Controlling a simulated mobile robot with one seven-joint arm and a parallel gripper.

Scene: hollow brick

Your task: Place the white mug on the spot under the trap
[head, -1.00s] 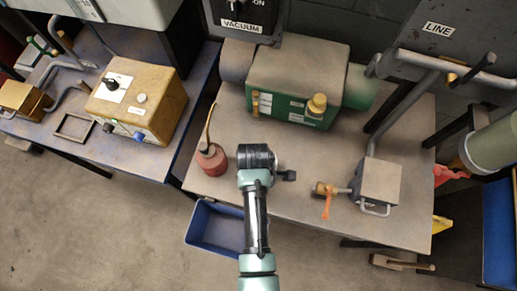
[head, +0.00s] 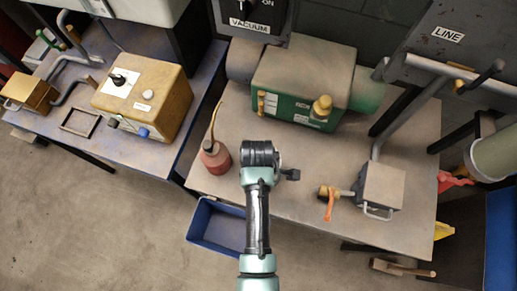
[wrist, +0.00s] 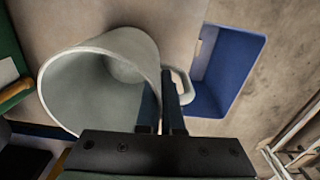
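The white mug (wrist: 88,85) fills the left of the wrist view, its open mouth facing the camera and its handle (wrist: 184,84) on the right. My gripper (wrist: 160,92) has its two fingers close together at the mug's rim beside the handle, apparently with the wall between them. In the head view my gripper (head: 258,150) is over the bench, and its body hides nearly all of the mug. A grey box (head: 382,184) with a brass valve and orange lever (head: 329,203) ends the pipe from the LINE panel; it may be the trap. No marked spot is clear.
A red oil can (head: 215,158) stands close left of my gripper. A green pump (head: 303,85) is behind it on the bench (head: 290,215). A blue bin (head: 215,226) is below the front edge. Bare bench lies between my gripper and the valve.

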